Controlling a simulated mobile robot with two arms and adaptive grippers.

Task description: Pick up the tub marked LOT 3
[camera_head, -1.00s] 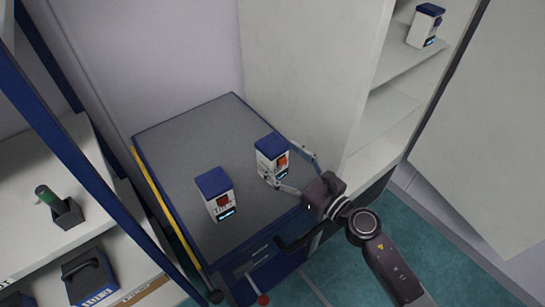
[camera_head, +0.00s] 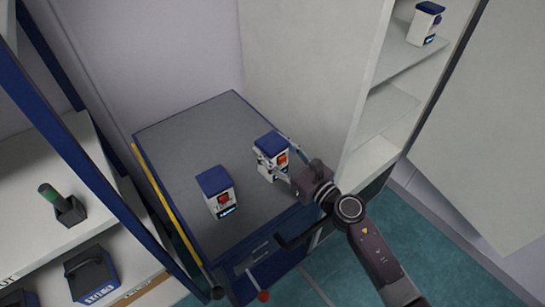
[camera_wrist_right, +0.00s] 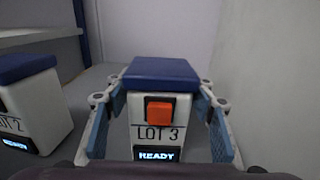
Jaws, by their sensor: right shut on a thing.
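The tub marked LOT 3 (camera_head: 270,158) is white with a blue lid and an orange square on its front. It stands upright on the grey cabinet top. In the right wrist view the LOT 3 tub (camera_wrist_right: 160,105) fills the middle, with a lit READY display. My right gripper (camera_head: 273,160) is shut on it, with one finger at each side. In the wrist view the blue finger pads of the right gripper (camera_wrist_right: 161,122) flank the tub. My left gripper is not in view.
A similar tub marked LOT 2 (camera_wrist_right: 32,105) stands left of it; it also shows in the head view (camera_head: 216,192). A pale wall panel (camera_head: 305,75) rises close behind on the right. Another tub (camera_head: 425,23) stands on the shelf at upper right.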

